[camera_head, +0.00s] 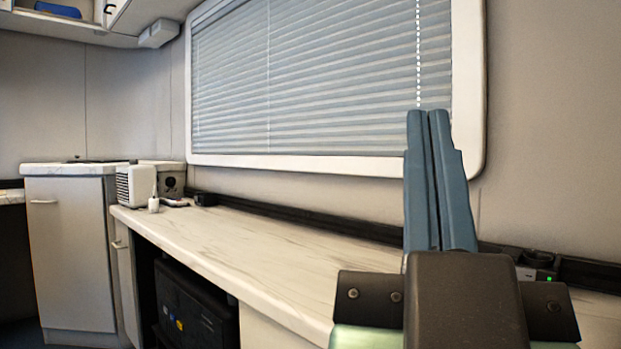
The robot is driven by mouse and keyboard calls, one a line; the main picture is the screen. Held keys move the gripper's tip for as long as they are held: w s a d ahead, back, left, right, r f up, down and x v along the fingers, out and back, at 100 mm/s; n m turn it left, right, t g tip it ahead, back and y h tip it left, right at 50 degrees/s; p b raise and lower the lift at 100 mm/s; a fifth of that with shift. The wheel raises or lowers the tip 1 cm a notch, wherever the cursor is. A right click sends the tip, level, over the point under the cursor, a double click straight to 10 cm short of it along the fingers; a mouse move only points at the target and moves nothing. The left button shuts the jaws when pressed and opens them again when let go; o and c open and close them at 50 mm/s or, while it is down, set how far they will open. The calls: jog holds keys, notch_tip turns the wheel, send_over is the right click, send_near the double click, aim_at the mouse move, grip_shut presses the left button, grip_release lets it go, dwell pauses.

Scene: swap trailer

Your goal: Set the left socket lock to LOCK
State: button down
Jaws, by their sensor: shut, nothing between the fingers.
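My gripper (428,114) is in the right half of the view, with its two blue fingers pointing up and pressed together, empty. It stands in front of the window and the wall, over the counter. A small grey and black unit (524,273) with a round dark top and a green light sits by the wall rail, just right of my gripper and partly hidden by it. I cannot tell whether this unit is a socket lock. No LOCK marking or lock position can be read.
A marble-patterned counter (240,240) runs along the wall, mostly clear. A dark rail (300,217) lines its back. A white appliance (136,186) and small items crowd its far left end. A white cabinet (72,260) stands left. A window with blinds (310,75) is above.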

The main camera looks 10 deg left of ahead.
notch_tip(320, 180, up, 58)
jog(key=p, duration=5.5)
jog(key=shift+f, duration=0.15)
